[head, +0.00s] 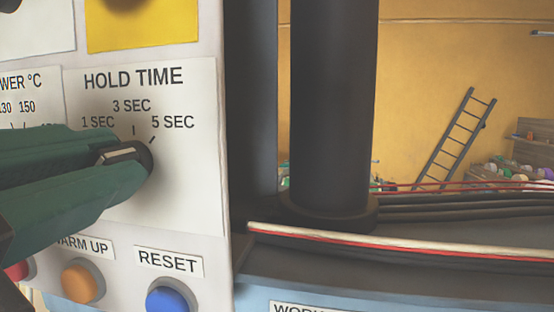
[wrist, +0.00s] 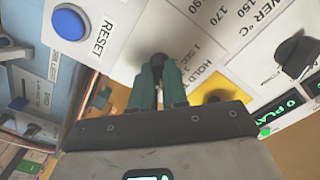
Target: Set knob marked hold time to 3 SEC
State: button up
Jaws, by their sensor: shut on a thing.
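The HOLD TIME knob (head: 144,157) is dark and round with a pale line on its grip bar. It sits on a white label plate (head: 180,200) marked 1 SEC, 3 SEC and 5 SEC. My gripper (head: 120,156) has green fingers closed on the knob's bar from the left. The bar lies nearly level, tilted slightly up to the right; the fingers partly cover it, so I cannot tell which mark it points to. In the wrist view the knob (wrist: 158,60) shows between and beyond the fingertips of my gripper (wrist: 158,76).
Below are an orange WARM UP button (head: 82,283) and a blue RESET button (head: 170,300). A yellow plate (head: 140,32) is above. Another dark knob (wrist: 297,52) is at the right in the wrist view. A black column (head: 333,100) stands right of the panel.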

grip_shut()
jog(key=shift+a+n+p, duration=0.1)
jog(key=shift+n+p, duration=0.75)
jog(key=shift+n, duration=3.55)
jog(key=o, duration=0.7)
grip_release()
jog(key=s+a+b, duration=0.1)
jog(key=s+b, duration=0.2)
jog(key=s, duration=0.7)
jog(key=shift+s+a, duration=0.25)
jog(key=shift+s, duration=0.1)
